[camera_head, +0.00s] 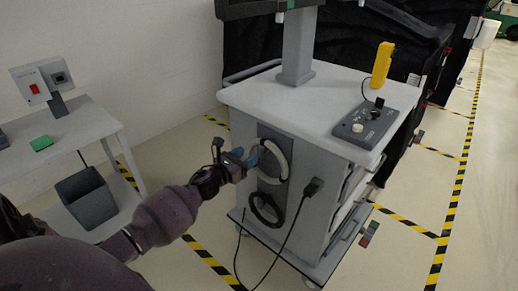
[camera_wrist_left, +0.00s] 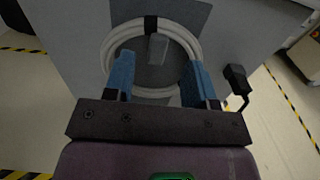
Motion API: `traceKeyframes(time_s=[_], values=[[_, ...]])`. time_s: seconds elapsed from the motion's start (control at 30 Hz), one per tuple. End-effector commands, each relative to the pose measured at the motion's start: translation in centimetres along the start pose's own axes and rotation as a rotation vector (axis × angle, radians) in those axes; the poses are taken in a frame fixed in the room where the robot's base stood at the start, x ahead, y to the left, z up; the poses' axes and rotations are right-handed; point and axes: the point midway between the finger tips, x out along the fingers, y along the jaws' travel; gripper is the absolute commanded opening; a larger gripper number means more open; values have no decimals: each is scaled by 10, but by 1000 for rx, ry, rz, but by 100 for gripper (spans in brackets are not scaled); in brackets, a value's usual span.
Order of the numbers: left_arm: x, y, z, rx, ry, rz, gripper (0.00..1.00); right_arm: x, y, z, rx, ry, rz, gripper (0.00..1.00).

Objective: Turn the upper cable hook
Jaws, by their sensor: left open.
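The upper cable hook (camera_wrist_left: 157,48) is a small grey piece on the cart's side panel, inside a coiled white cable (camera_wrist_left: 108,45). The coil also shows in the head view (camera_head: 286,160), partly behind my gripper. My left gripper (camera_wrist_left: 159,62) is open, with its blue fingers apart. The fingers point at the panel, one on each side of the hook's lower end. The hook appears between them, and I cannot tell whether either finger touches it. In the head view my left gripper (camera_head: 251,157) is at the upper coil. My right gripper is not in view.
A black cable coil (camera_head: 267,211) hangs below on the same grey cart (camera_head: 300,98). A black plug (camera_head: 313,187) with a hanging cable is to the right. A control box (camera_head: 366,124) and yellow handset (camera_head: 382,65) are on top. A side table (camera_head: 92,122) stands at left.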

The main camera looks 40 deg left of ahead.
Motion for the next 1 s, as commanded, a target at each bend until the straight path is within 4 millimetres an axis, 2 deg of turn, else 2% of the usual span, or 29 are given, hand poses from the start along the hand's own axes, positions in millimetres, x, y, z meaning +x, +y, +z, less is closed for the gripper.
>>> traceKeyframes(time_s=[0.2, 0.4, 0.6, 0.87, 1.0], values=[[34, 0, -1, -2, 1, -1, 51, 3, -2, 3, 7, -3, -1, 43], [56, 0, -2, -3, 2, 0, 51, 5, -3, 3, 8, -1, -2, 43], [64, 0, -1, -3, 2, 0, 51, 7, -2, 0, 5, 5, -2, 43], [65, 0, 0, -3, 1, 0, 51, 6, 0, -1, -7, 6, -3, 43], [65, 0, 0, -3, 1, 0, 33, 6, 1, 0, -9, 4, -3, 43]])
